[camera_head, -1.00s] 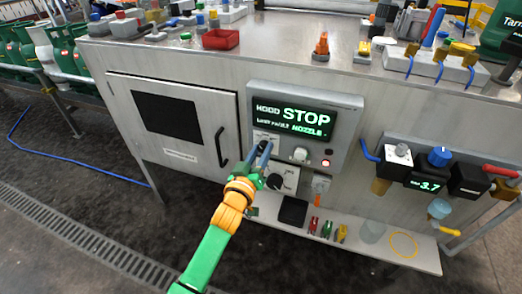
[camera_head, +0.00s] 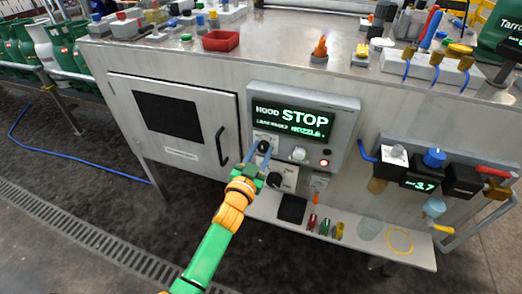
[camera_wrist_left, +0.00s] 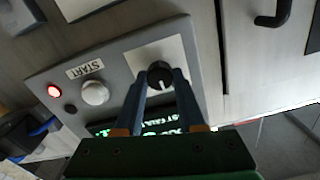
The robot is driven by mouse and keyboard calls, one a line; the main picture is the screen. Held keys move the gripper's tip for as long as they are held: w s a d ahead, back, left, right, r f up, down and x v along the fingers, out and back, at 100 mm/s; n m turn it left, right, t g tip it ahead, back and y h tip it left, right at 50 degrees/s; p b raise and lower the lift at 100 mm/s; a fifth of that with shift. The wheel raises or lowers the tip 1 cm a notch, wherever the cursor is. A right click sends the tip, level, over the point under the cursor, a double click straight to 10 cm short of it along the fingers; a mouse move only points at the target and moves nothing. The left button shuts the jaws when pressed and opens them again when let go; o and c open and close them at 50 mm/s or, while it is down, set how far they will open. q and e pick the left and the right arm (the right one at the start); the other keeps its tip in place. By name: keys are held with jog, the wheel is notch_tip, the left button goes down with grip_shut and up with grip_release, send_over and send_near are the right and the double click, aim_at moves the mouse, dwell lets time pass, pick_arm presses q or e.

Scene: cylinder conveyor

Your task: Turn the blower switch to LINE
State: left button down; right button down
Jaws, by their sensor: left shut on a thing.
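The control panel (camera_head: 345,120) has a dark display reading HOOD STOP in green. A black switch knob (camera_head: 263,147) sits on a pale plate under the display; its position labels are too small to read. It also shows in the left wrist view (camera_wrist_left: 160,73). My left gripper (camera_head: 260,155) is shut on this knob, with one blue-grey finger on each side of it in the left wrist view (camera_wrist_left: 160,84). My right gripper is not in view.
A white button (camera_head: 300,153) and a lit red lamp (camera_head: 324,162) are right of the knob. A cabinet door with a black handle (camera_head: 222,147) is to the left. A shelf with small tools (camera_head: 325,228) is below.

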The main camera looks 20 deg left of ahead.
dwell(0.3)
pick_arm(q)
jog(key=shift+f, duration=0.1)
jog(key=c, duration=0.5)
grip_release()
jog(key=shift+s, duration=0.1)
jog(key=s+p, duration=0.1)
jog(key=s, duration=0.6)
jog(key=shift+a, duration=0.15)
